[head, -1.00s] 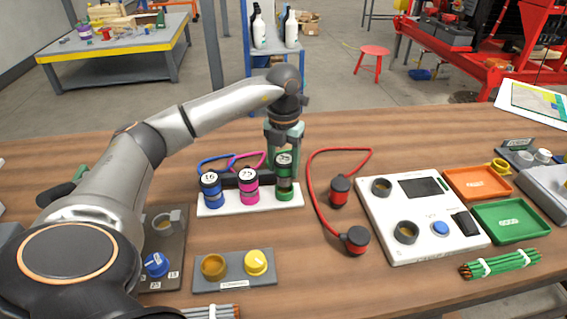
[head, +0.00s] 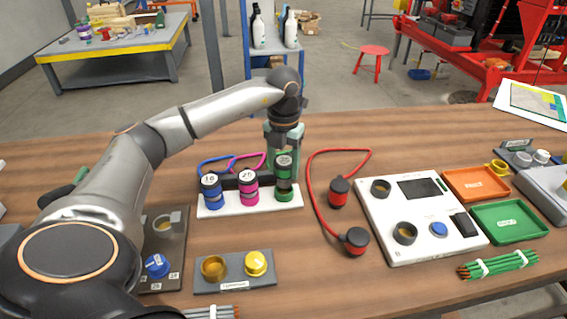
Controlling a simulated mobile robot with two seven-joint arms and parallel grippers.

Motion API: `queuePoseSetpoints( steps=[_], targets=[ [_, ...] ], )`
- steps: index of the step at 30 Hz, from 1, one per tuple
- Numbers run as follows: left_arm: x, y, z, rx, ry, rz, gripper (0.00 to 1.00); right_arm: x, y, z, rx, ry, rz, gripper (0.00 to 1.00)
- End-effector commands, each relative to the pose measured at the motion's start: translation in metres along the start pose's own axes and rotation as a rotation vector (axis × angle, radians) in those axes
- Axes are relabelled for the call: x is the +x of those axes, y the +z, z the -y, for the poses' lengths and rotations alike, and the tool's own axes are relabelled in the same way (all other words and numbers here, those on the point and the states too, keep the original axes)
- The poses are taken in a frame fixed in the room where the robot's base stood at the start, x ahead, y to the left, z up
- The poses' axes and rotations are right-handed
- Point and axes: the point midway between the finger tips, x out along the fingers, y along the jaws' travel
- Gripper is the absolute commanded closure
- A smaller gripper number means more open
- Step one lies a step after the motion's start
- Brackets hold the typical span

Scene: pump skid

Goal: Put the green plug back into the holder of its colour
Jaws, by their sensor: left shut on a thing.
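The green plug (head: 284,171) stands upright with a dark numbered cap, at the right end of the white holder rack (head: 230,209). My left gripper (head: 284,150) comes down from above and is shut on the plug's upper part. The plug is over the green holder (head: 285,195), and its cap sits a little higher than those of its neighbours. I cannot tell how deep its lower end is in the holder. The blue plug (head: 211,188) and pink plug (head: 248,185) stand in the same rack. My right gripper is out of view.
Two red plugs (head: 338,193) (head: 356,240) on a red cable lie right of the rack. A white control box (head: 425,245), an orange tray (head: 478,184) and a green tray (head: 508,222) are farther right. A grey button box (head: 235,284) stands in front.

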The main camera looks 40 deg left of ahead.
Motion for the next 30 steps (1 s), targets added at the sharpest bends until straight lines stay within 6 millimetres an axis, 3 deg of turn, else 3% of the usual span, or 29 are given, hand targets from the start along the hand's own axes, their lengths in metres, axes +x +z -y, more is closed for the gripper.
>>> queuePoseSetpoints(
  steps=[30],
  targets=[
    [0.012,0.0,0.0,0.0,0.0,0.0,1.0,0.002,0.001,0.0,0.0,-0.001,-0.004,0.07]
  ],
)
